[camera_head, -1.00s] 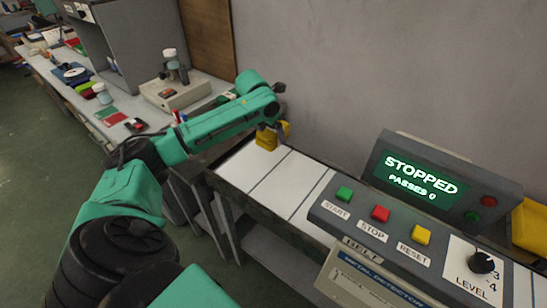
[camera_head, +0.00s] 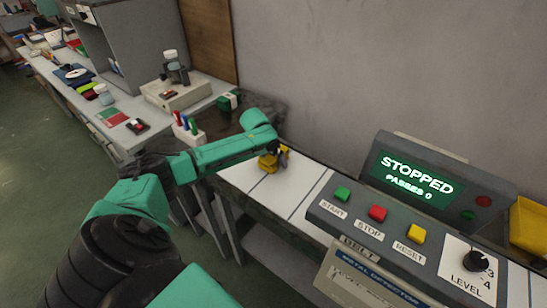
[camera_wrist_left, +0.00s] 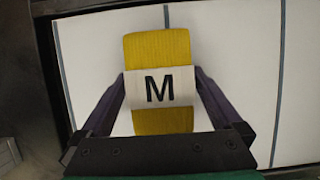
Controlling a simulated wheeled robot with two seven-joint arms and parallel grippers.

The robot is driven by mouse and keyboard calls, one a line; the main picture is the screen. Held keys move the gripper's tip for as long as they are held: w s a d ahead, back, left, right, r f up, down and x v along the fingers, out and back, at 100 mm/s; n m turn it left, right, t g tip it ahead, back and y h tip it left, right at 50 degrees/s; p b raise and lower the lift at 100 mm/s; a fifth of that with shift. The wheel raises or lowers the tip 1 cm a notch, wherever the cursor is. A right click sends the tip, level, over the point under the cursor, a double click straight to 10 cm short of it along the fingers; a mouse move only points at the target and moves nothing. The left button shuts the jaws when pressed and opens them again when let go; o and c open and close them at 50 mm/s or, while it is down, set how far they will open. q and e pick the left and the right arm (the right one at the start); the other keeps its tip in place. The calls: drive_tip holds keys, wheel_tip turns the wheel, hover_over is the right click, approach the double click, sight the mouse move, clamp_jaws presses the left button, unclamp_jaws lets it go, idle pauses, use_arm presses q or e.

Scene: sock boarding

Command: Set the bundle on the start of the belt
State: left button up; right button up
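The bundle (camera_head: 266,166) is a yellow sock bundle with a white band marked M. In the left wrist view the bundle (camera_wrist_left: 160,48) lies between the two dark fingers of my left gripper (camera_wrist_left: 160,76), which press against the band's two sides. In the head view my left gripper (camera_head: 273,158) is over the left end of the white belt (camera_head: 298,186), with the bundle at its fingers. I cannot tell whether the bundle touches the belt or is just above it. My right gripper is not in view.
A control panel (camera_head: 372,222) with START, STOP and RESET buttons stands along the belt's near side. Its display (camera_head: 418,180) reads STOPPED, PASSES 0. A yellow bin (camera_head: 531,232) is at the far right. A pen holder (camera_head: 188,133) stands behind my left arm. The belt's middle is clear.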

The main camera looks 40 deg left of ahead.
use_arm(q)
drive_tip(key=shift+r, duration=0.1)
drive_tip(key=shift+r, duration=0.3)
drive_tip(key=v, duration=1.1)
drive_tip(key=shift+s+d+r, duration=0.1)
drive_tip(key=shift+s+r, duration=0.05)
drive_tip(key=shift+r, duration=0.1)
drive_tip(key=shift+f, duration=0.1)
